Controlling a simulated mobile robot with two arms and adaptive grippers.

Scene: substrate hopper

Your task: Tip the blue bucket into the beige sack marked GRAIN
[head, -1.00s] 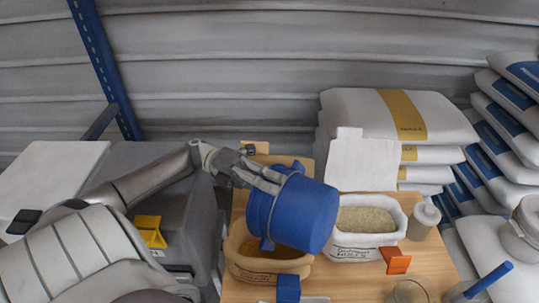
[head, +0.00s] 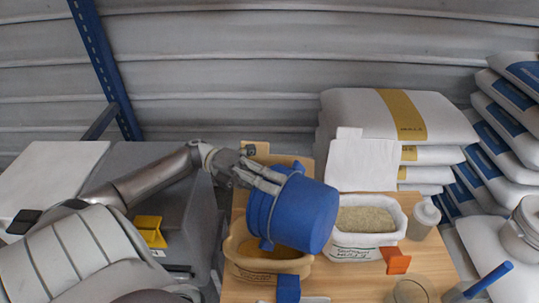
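The blue bucket (head: 300,213) is tilted on its side above the beige sack (head: 267,265) on the wooden table. My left gripper (head: 268,183) is shut on the bucket at its upper left side. The bucket's body hides much of the sack's opening. A patch of brown-yellow content shows inside the sack, below the bucket. The sack's marking is too small and partly covered to read surely. The bucket's mouth is turned away, so I cannot see what it holds.
A white sack (head: 355,243) of pale grain stands right of the beige one, with an orange clip (head: 396,261) by it. A blue clip (head: 288,288) is at the beige sack's front. A bottle (head: 424,217) stands to the right. Stacked white bags (head: 375,112) stand behind.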

